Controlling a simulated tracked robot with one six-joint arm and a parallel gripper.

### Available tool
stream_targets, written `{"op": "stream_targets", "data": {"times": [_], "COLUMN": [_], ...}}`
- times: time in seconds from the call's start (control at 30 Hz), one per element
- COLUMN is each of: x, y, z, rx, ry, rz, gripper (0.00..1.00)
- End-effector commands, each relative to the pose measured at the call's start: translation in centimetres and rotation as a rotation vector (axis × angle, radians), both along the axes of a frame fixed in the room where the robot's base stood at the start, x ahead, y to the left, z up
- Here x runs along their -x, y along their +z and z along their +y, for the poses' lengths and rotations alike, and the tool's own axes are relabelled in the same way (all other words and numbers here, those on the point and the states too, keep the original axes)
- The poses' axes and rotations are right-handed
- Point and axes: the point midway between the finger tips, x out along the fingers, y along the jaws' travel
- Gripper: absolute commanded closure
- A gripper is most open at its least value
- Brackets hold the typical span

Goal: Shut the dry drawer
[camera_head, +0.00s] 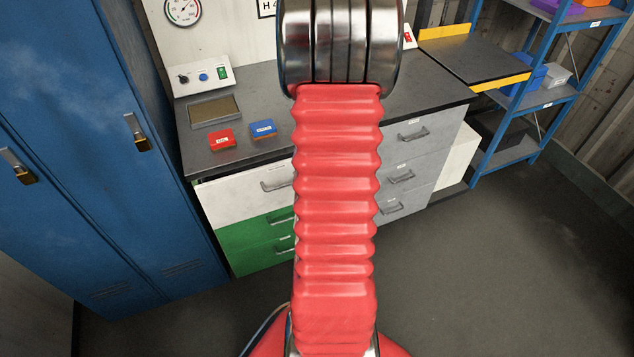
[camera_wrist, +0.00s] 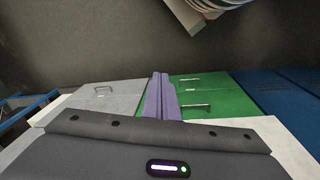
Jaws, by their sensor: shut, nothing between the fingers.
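No label is readable, so I cannot tell which drawer is the dry one. A white drawer (camera_head: 238,196) with a bar handle sits under the worktop at the left. Green drawers (camera_head: 252,252) are below it, partly hidden by my arm. Grey drawers (camera_head: 408,167) with small labels and handles are at the right. I cannot tell how far any is pulled out. In the wrist view, my gripper (camera_wrist: 160,96) has its purple fingers together and empty, between the grey front (camera_wrist: 100,93) and the green front (camera_wrist: 215,92). Contact is unclear. My arm hides the gripper in the head view.
The worktop (camera_head: 240,163) holds a red box (camera_head: 221,139), a blue box (camera_head: 263,129) and a switch box (camera_head: 203,76). Blue lockers (camera_head: 75,150) stand close at the left, a blue shelf rack (camera_head: 540,80) at the right. The floor (camera_head: 480,270) at right front is clear.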

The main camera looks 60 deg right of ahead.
Motion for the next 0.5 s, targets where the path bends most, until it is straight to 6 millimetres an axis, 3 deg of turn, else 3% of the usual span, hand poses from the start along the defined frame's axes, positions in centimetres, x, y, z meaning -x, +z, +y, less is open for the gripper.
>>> {"op": "stream_targets", "data": {"times": [0.2,0.5], "x": [2.6,5.0], "y": [-5.5,-12.5], "z": [-2.4,-4.1], "rx": [0.004,0.017], "ry": [-0.101,-0.24], "rz": [-0.052,-0.188], "gripper": [1.0,1.0]}}
